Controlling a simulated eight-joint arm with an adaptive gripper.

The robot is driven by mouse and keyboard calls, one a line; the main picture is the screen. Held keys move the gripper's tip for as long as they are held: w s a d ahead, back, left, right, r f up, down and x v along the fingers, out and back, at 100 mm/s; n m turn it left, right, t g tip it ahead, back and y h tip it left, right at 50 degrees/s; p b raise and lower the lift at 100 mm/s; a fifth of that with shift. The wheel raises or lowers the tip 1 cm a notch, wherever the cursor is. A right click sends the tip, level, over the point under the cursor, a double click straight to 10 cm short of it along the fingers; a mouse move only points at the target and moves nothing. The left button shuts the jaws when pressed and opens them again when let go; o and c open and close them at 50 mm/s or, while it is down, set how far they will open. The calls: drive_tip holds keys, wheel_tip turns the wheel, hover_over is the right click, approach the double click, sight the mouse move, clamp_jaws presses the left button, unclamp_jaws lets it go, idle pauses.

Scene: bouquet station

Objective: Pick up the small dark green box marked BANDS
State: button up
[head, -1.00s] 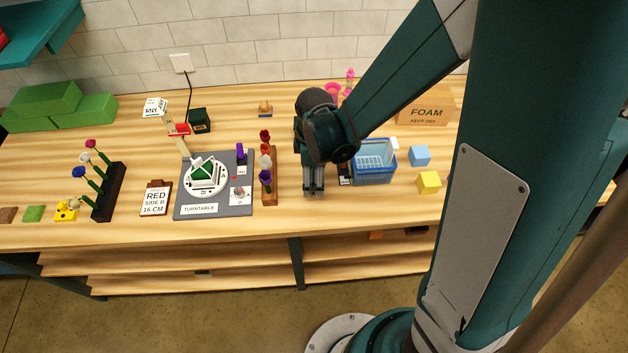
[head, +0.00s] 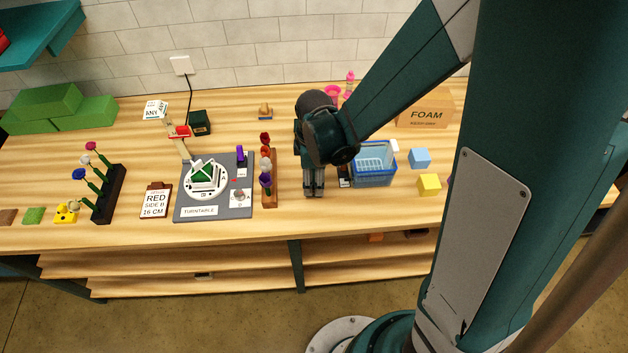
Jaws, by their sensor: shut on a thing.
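My gripper (head: 314,191) points down at the bench, just left of the blue basket. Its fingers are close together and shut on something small. The held thing is mostly hidden by the fingers and wrist, so I cannot make out its colour or lettering. I cannot read the word BANDS anywhere. A dark green box (head: 200,122) stands at the back left near the wall, below the socket's cable; its marking is too small to read.
The blue basket (head: 373,178) is close on the right, with a small dark item (head: 344,176) between. A flower rack (head: 268,190) and the turntable board (head: 214,205) stand left. Blue (head: 420,158) and yellow blocks (head: 429,184) lie further right. The bench front is clear.

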sight(314, 176)
drive_tip(key=shift+r, duration=0.15)
drive_tip(key=shift+r, duration=4.8)
drive_tip(key=shift+p, duration=0.3)
